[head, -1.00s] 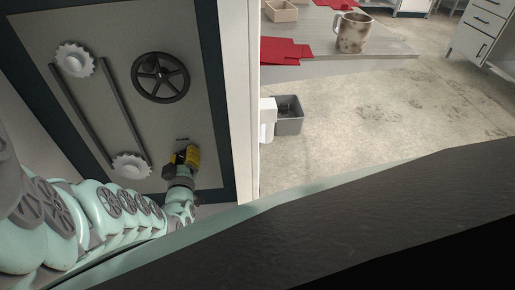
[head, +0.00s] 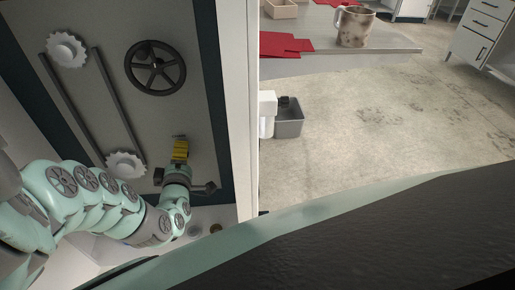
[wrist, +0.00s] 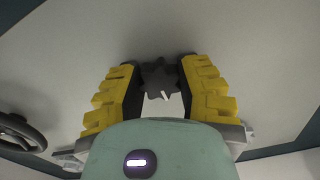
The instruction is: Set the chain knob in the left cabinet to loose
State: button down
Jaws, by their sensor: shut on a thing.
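The chain knob (wrist: 160,80) is a dark, lobed knob with a white pointer mark, on the grey back panel of the left cabinet (head: 178,118). In the wrist view it sits between the yellow-padded fingers of my gripper (wrist: 158,88), which is shut on it. The white mark points down and slightly right in that view. In the head view my gripper (head: 180,150) reaches the panel below the black handwheel and hides the knob. The chain (head: 118,105) runs between an upper sprocket (head: 66,50) and a lower sprocket (head: 125,165).
A black handwheel (head: 155,68) is on the panel above my gripper; part of it also shows in the wrist view (wrist: 20,132). The cabinet's white side wall (head: 238,100) stands to the right. Beyond it are a grey bin (head: 289,126) and a table with a mug (head: 356,27).

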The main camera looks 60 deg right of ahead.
jog(key=shift+w+n, duration=0.15)
jog(key=shift+n, duration=0.45)
jog(key=c, duration=0.7)
grip_release()
jog(key=shift+w+a, duration=0.1)
jog(key=shift+o, duration=0.9)
jog(key=m, duration=0.1)
jog(key=m+p, duration=0.1)
jog(key=m, duration=0.1)
jog(key=m+p, duration=0.1)
jog(key=shift+s+d+r, duration=0.2)
jog(key=shift+s+r, duration=0.05)
jog(key=shift+r, duration=0.05)
jog(key=m+p, duration=0.2)
jog(key=m, duration=0.4)
jog(key=shift+f, duration=0.15)
jog(key=shift+m, duration=1.1)
